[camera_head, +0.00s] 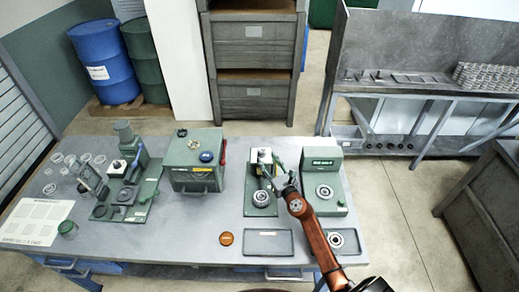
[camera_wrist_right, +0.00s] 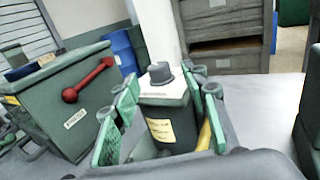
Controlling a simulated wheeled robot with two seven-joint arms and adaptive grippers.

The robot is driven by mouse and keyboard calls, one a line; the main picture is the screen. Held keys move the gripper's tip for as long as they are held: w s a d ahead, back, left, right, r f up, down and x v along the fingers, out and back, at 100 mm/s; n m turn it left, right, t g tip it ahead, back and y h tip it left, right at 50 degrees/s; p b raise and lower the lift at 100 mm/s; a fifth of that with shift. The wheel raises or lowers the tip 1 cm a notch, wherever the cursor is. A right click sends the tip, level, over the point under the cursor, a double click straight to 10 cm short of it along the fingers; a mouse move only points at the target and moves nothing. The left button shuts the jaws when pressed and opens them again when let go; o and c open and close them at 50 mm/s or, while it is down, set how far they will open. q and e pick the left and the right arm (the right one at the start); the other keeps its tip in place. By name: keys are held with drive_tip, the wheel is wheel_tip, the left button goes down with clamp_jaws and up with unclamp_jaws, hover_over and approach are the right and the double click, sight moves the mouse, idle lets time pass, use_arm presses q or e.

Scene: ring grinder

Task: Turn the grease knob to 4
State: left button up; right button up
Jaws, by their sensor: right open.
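A grey knob (camera_wrist_right: 160,72) sits on a white plate on top of a green machine (camera_wrist_right: 170,125) with a yellow label. In the head view this white-topped machine (camera_head: 260,203) stands right of the table's middle, and its white plate (camera_head: 263,155) shows at the back. My right gripper (camera_head: 276,172) reaches over the machine from the front right. In the right wrist view its open fingers (camera_wrist_right: 165,88) stand either side of the machine's top, with the knob between and beyond them. No contact shows. The knob's numbers and pointer are too small to read. My left gripper is out of view.
A green box (camera_head: 196,165) with a red lever (camera_wrist_right: 90,80) stands left of the machine. Another green machine (camera_head: 323,180) stands close on its right. Trays (camera_head: 268,242) and an orange disc (camera_head: 227,239) lie in front. A green press (camera_head: 128,185) stands further left.

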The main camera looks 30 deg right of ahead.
sight(263, 154)
drive_tip(key=w+b, duration=0.1)
drive_tip(key=w, duration=0.4)
drive_tip(key=shift+w+d, duration=0.1)
drive_tip(key=shift+w, duration=0.3)
drive_tip(key=shift+w+d, duration=0.1)
drive_tip(key=shift+w, duration=0.05)
drive_tip(key=c, duration=1.1)
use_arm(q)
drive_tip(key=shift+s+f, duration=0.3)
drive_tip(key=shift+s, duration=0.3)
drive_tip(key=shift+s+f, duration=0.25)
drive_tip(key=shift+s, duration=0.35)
use_arm(e)
drive_tip(key=shift+r, duration=0.1)
clamp_jaws()
